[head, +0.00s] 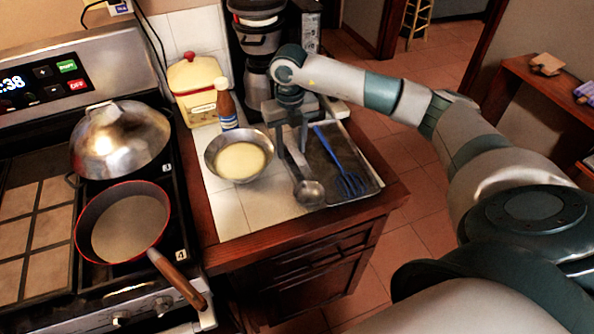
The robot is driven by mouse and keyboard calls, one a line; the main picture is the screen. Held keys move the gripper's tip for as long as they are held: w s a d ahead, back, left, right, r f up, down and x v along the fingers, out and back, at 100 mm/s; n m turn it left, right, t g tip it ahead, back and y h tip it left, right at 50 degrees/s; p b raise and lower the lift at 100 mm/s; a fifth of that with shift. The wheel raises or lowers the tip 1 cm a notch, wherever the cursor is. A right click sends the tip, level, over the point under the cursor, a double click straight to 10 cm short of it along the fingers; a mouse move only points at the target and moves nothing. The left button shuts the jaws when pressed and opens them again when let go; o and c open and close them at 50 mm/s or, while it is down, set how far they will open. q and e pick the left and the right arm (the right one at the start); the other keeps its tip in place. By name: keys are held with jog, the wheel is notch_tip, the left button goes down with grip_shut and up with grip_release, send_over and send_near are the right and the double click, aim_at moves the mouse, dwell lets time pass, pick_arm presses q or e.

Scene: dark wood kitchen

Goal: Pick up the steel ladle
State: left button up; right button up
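The steel ladle (309,191) lies on the counter, its round bowl toward the front edge and its handle running back toward my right gripper. My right gripper (292,148) points down over the handle end. Its two fingers are apart, one on each side of the handle as seen from here. I cannot tell whether they touch it. The upper part of the handle is partly hidden by the gripper. My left gripper is not in view.
A tray (368,192) with a blue slotted spatula (347,178) lies right of the ladle. A metal bowl (212,150) and a brown bottle (227,106) stand to the left. A coffee maker (257,45) stands behind. A red-rimmed pan (82,238) sits on the stove.

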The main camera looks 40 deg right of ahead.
aim_at(291, 160)
notch_tip(291, 160, down, 3)
jog(key=shift+s+a+r+p, duration=0.1)
jog(key=shift+p, duration=0.6)
jog(key=shift+f, duration=0.45)
grip_shut()
